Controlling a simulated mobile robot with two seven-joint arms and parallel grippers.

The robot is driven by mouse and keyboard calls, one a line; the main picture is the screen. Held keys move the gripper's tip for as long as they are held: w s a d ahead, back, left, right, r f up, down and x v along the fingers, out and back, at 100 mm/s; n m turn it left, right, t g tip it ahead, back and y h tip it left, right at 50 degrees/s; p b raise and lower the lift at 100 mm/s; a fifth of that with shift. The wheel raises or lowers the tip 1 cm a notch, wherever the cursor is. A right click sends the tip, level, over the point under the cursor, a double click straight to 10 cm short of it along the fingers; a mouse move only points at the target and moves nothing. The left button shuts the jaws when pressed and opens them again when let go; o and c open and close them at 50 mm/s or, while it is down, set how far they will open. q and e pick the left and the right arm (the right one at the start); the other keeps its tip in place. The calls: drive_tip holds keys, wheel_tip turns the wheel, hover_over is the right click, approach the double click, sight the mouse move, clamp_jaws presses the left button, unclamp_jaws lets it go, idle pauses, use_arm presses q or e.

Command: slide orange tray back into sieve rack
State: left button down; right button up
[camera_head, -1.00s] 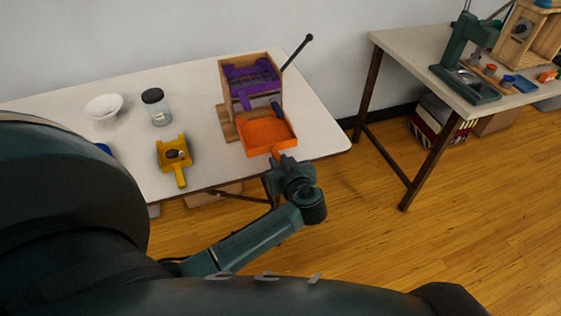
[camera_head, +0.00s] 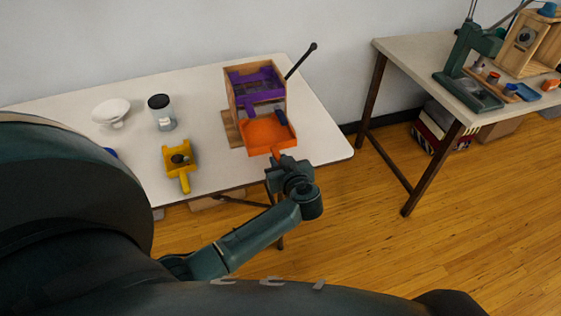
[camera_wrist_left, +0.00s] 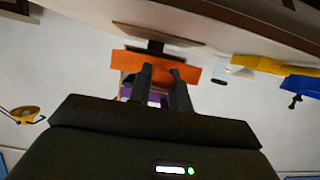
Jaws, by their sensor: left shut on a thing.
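The orange tray (camera_head: 262,133) sticks out of the front of the wooden sieve rack (camera_head: 231,98), low down, its back end at the rack. A purple tray (camera_head: 256,77) sits higher in the rack. My left gripper (camera_head: 277,161) is at the front of the orange tray, shut on its handle, with the arm reaching up from below. In the left wrist view, the two dark fingers (camera_wrist_left: 162,74) stand before the orange tray (camera_wrist_left: 126,64); the handle between them is hard to see. How far the tray's back end sits inside is hidden. My right gripper is not in view.
The rack stands on a white table (camera_head: 320,145) near its right end; a dark lever (camera_head: 301,62) rises behind. A yellow scoop-like tray (camera_head: 177,157), a lidded jar (camera_head: 162,115) and a white bowl (camera_head: 111,112) stand to the left. A second table (camera_head: 415,62) is at right.

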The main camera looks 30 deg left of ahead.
sight(273, 145)
use_arm(q)
drive_tip(key=shift+w+a, duration=0.1)
drive_tip(key=shift+w+a+p, duration=0.4)
drive_tip(key=shift+w+a, duration=0.05)
drive_tip(key=shift+a, duration=0.1)
drive_tip(key=shift+w+a, duration=0.6)
drive_tip(key=shift+a, duration=0.1)
drive_tip(key=shift+w+a+p, duration=0.65)
drive_tip(key=shift+w+a, duration=0.4)
drive_tip(key=shift+a, duration=0.25)
drive_tip(key=shift+w+a, duration=0.15)
drive_tip(key=shift+w+a, duration=1.45)
drive_tip(key=shift+a, duration=0.3)
